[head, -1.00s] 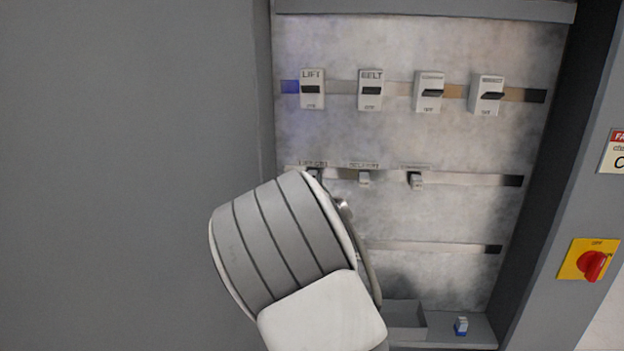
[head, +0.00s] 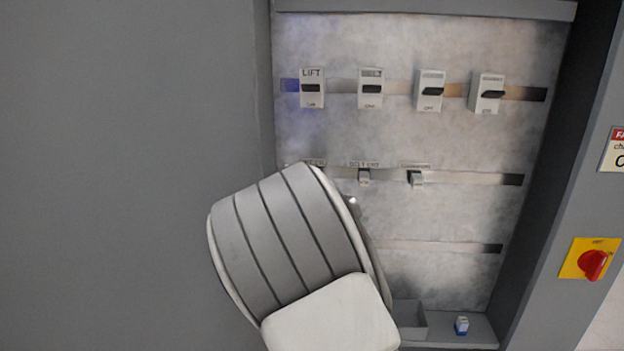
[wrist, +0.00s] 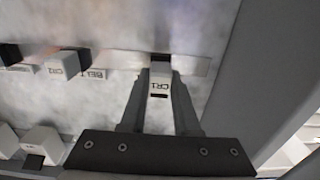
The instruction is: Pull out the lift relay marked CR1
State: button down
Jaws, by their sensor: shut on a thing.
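The relay marked CR1 (wrist: 159,84) is a small white block, its label upside down in the wrist view. My gripper (wrist: 161,77) is shut on it, one dark finger on each side. A dark patch shows on the rail (wrist: 192,64) just behind the relay; I cannot tell whether the relay's base is clear of its socket. In the head view my arm hides the gripper and CR1, and partly covers the lift label above.
The relay CR2 (wrist: 62,66) sits on the same rail beside CR1. Another relay (head: 416,178) is further right. A row of breakers (head: 370,88) is above. An open grey bin (head: 410,320) and a small blue-and-white part (head: 462,326) are on the cabinet floor. The cabinet's side wall (wrist: 228,75) is close to my gripper.

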jog(key=shift+s+a, duration=0.1)
jog(key=shift+s, duration=2.05)
